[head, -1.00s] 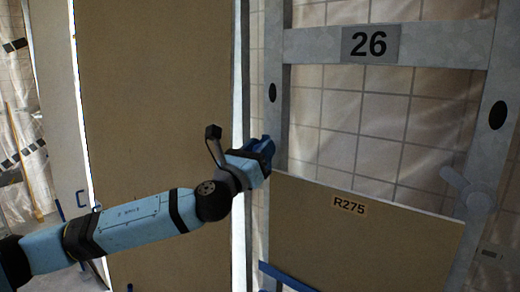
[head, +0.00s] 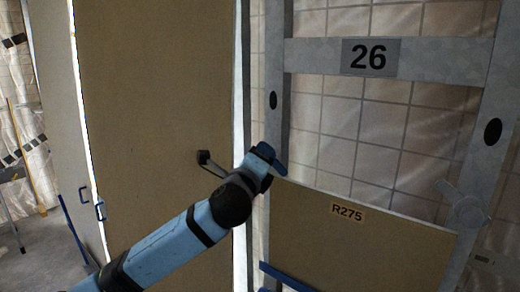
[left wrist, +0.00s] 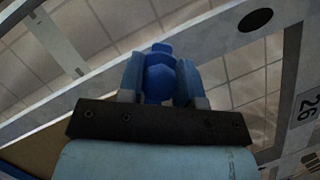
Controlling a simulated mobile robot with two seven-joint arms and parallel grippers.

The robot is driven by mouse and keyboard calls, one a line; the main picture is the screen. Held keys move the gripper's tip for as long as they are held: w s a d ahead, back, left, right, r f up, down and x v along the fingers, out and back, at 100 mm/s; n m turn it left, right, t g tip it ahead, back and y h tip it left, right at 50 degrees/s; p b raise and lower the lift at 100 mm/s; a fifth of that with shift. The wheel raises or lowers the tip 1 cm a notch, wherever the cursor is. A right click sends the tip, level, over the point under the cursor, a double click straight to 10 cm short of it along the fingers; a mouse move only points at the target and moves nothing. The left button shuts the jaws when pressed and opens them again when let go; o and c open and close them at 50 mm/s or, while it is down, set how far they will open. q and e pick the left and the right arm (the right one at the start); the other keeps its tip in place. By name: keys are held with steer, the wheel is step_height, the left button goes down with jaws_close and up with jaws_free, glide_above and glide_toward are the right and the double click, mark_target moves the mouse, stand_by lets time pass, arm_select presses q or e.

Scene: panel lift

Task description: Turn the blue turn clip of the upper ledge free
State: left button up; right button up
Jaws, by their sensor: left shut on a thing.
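The blue turn clip (left wrist: 158,75) sits between the two fingers of my left gripper (left wrist: 160,88) in the left wrist view. In the head view, my left gripper (head: 264,160) is at the left upright of the grey frame, by the top left corner of the panel marked R275 (head: 350,238). It is shut on the clip, whose blue end (head: 278,168) seems to point down and right; fingers and clip are hard to tell apart there. My right gripper is not in view.
The grey frame (head: 310,57) carries a plate marked 26 (head: 369,57). A grey turn clip (head: 463,203) is on its right upright. A large brown board (head: 160,100) stands close on the left.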

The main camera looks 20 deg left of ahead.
arm_select(q)
steer(key=n+g+p, duration=0.1)
steer(key=n+p, duration=0.1)
steer(key=n, duration=0.1)
steer(key=shift+r+y, duration=0.15)
steer(key=shift+y, duration=0.25)
steer(key=n+g+p, duration=0.1)
steer(key=n+p, duration=0.1)
steer(key=n, duration=0.1)
steer(key=shift+p, duration=0.3)
steer(key=n+g+p, duration=0.1)
steer(key=n+p, duration=0.1)
steer(key=shift+n, duration=0.3)
steer(key=shift+n+g+p, duration=0.4)
steer(key=shift+n+p, duration=0.15)
steer(key=shift+n, duration=0.05)
steer(key=shift+f+n, duration=0.25)
steer(key=shift+n, duration=0.35)
steer(key=shift+n+g, duration=0.4)
steer(key=shift+n, duration=0.1)
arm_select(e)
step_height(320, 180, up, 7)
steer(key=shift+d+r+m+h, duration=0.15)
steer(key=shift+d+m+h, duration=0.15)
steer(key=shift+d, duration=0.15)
arm_select(q)
steer(key=shift+f+n, duration=0.1)
steer(key=shift+n, duration=0.2)
